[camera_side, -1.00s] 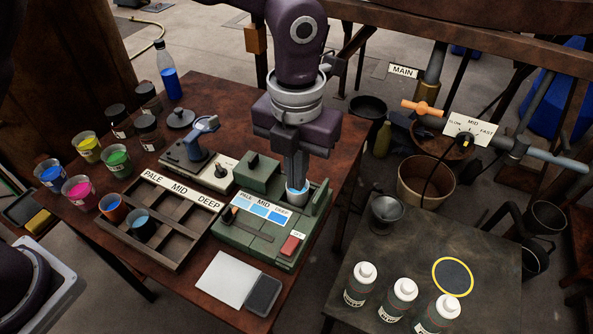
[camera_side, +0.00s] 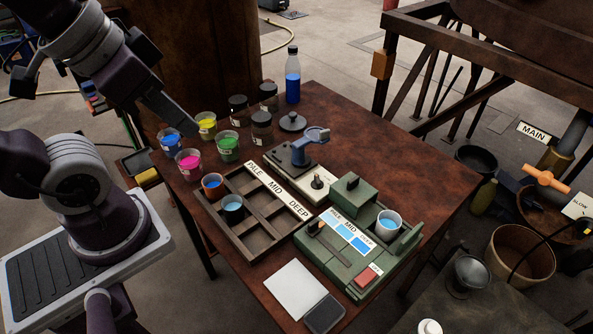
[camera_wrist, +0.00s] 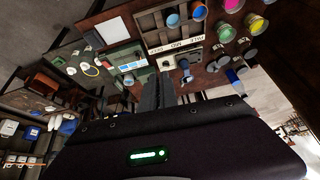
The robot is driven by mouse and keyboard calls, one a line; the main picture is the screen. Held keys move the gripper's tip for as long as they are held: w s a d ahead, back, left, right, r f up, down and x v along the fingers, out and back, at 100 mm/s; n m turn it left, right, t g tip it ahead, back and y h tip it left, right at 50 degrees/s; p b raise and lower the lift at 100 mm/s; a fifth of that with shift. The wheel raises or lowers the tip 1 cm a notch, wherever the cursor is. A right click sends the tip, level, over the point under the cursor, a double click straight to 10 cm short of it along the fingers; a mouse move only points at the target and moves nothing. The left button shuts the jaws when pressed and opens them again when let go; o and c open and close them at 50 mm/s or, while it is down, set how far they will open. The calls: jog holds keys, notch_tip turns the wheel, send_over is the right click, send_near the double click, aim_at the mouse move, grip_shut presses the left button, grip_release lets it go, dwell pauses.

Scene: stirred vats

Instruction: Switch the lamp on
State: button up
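The green instrument (camera_side: 345,262) stands at the table's front right, with a strip of blue patches marked PALE, MID, DEEP. A red switch (camera_side: 367,279) is on its front right corner, with a small white tag beside it too small to read surely. A cup of blue liquid (camera_side: 388,222) sits upright in the instrument's right side. My gripper (camera_side: 190,135) is high at the upper left, well away from the instrument, its fingers together and empty. In the wrist view the fingers (camera_wrist: 158,88) look closed, and the green instrument (camera_wrist: 122,58) lies beyond them.
A wooden tray (camera_side: 250,235) with two cups lies left of the instrument. Several colour cups, dark jars and a blue-filled bottle (camera_side: 292,85) stand behind. A blue-handled device (camera_side: 305,150) is behind the tray. A white sheet (camera_side: 295,288) and dark pad (camera_side: 324,313) lie in front.

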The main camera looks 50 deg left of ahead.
jog(key=o, duration=0.4)
jog(key=shift+s+f+n, duration=0.1)
jog(key=shift+s+n, duration=0.1)
jog(key=shift+n, duration=0.1)
jog(key=shift+c, duration=0.2)
jog(key=o, duration=0.3)
jog(key=shift+o, duration=0.4)
jog(key=w+d+g+h, duration=0.1)
jog(key=w+d+g, duration=0.1)
jog(key=w+d, duration=0.3)
jog(key=w, duration=0.3)
jog(key=shift+d+h, duration=0.25)
jog(key=shift+h, duration=0.15)
jog(key=g+y, duration=0.1)
jog(key=g, duration=0.3)
send_over(368, 274)
jog(key=a, duration=0.1)
notch_tip(368, 274, down, 19)
jog(key=shift+y, duration=0.4)
jog(key=f, duration=0.5)
jog(key=d+f, duration=0.1)
jog(key=f, duration=0.2)
jog(key=shift+f, duration=0.65)
